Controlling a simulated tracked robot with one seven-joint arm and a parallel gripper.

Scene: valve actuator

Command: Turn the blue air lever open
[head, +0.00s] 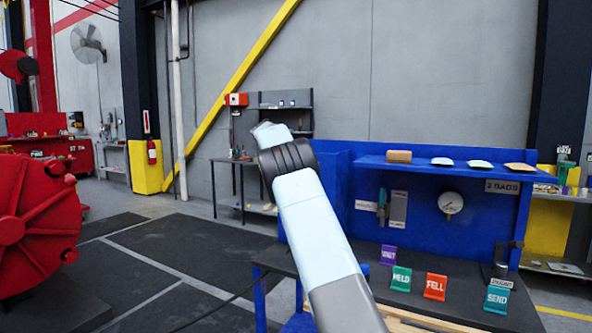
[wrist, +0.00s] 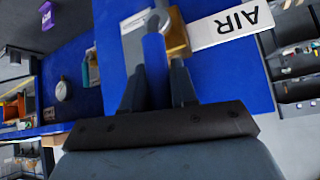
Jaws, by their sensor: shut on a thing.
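In the wrist view the blue air lever (wrist: 154,52) runs from a metal valve at the top down between my fingers. My gripper (wrist: 157,72) is shut on the lever, with one dark finger on each side. Brass-coloured valve parts (wrist: 177,36) show beside the lever's upper end. A white plate reading AIR (wrist: 232,23), upside down in this view, is just right of the valve. In the head view my raised arm hides the lever, and my gripper cannot be made out there.
The blue bench back (head: 475,215) carries a pressure gauge (head: 451,203) and a shelf (head: 455,170). Coloured tags, including a red one (head: 435,287), stand on the dark bench top. A large red wheel-like machine (head: 35,225) is at left. Open floor lies between.

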